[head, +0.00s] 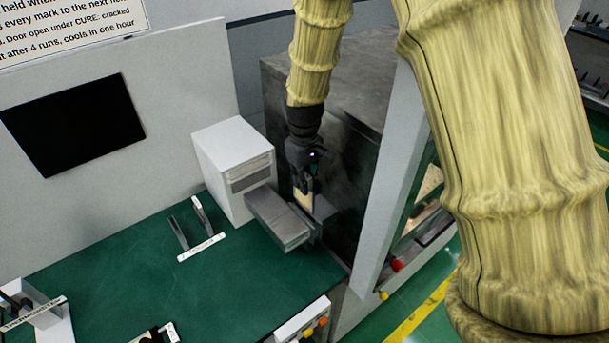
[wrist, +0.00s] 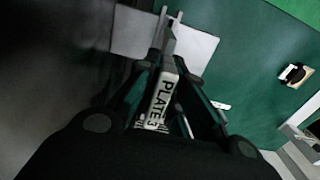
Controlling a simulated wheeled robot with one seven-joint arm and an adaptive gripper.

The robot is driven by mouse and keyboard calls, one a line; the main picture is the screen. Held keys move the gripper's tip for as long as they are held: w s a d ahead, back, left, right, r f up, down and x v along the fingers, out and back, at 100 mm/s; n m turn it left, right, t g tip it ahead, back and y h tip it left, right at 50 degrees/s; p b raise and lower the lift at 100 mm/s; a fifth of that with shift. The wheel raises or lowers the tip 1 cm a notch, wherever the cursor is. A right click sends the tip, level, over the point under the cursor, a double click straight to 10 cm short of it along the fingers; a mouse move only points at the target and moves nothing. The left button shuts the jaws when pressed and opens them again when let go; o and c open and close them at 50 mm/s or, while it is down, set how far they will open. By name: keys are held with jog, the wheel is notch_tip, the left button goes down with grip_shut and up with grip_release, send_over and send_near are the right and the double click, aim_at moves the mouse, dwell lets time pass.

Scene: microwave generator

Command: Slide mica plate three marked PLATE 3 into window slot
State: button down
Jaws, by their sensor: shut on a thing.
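My gripper (head: 304,184) points down beside the dark metal cabinet and is shut on a pale plate (head: 302,199). In the wrist view the plate (wrist: 160,98) shows its PLATE 3 label between the two fingers of my gripper (wrist: 167,72). The plate's far end reaches toward a grey fixture (wrist: 168,32) with narrow upright rails between two light blocks. In the head view the grey fixture (head: 279,220) juts out beside the cabinet, directly below and left of the plate. I cannot tell whether the plate's tip is inside the slot or just above it.
A white box (head: 235,165) stands left of the fixture. A small rack with a white label (head: 201,247) stands on the green bench (head: 120,262). The dark cabinet (head: 345,165) closes in on the right.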

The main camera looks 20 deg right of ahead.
aim_at(306, 206)
jog(key=shift+f, duration=0.3)
jog(key=shift+s+f, duration=0.1)
jog(key=shift+s, duration=0.6)
jog(key=shift+w+f, duration=0.3)
jog(key=shift+w, duration=0.15)
jog(key=shift+s+r, duration=0.25)
jog(key=shift+s, duration=0.15)
jog(key=shift+w+f, duration=0.1)
jog(key=shift+f+b, duration=1.8)
jog(key=shift+f, duration=2.05)
dwell(1.4)
